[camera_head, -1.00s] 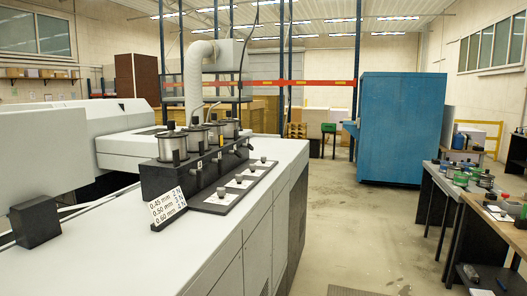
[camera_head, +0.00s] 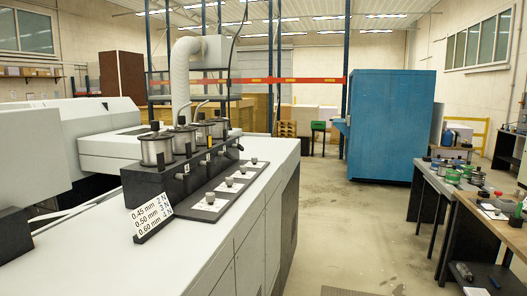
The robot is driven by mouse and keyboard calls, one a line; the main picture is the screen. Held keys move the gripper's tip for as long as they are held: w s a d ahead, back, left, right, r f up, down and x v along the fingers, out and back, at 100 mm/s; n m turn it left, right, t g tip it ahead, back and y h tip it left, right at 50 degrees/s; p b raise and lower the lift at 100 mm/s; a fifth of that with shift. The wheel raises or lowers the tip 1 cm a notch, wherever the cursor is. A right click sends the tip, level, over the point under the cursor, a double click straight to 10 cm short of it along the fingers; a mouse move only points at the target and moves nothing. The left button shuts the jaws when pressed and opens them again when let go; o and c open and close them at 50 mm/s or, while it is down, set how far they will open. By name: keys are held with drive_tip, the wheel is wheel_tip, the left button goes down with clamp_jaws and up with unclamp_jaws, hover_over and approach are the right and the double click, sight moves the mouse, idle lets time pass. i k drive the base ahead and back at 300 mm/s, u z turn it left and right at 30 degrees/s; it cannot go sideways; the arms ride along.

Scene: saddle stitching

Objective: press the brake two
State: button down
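A black wire-spool unit (camera_head: 152,185) stands on the light grey machine top (camera_head: 205,240), left of centre. It carries several silvery spools in a row, the nearest spool (camera_head: 157,152) being the largest in view. Small lever-like parts stick out beside the spools. My gripper is not in view.
A sign (camera_head: 153,217) lists wire sizes and newtons. A black block (camera_head: 14,232) sits at the left edge. A blue cabinet (camera_head: 390,125) stands behind. A workbench (camera_head: 436,180) with tools is at the right. Open floor (camera_head: 345,225) lies between machine and bench.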

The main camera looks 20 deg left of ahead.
sight(226, 154)
drive_tip(key=z, duration=0.35)
drive_tip(key=i, duration=2.35)
drive_tip(key=u, duration=2)
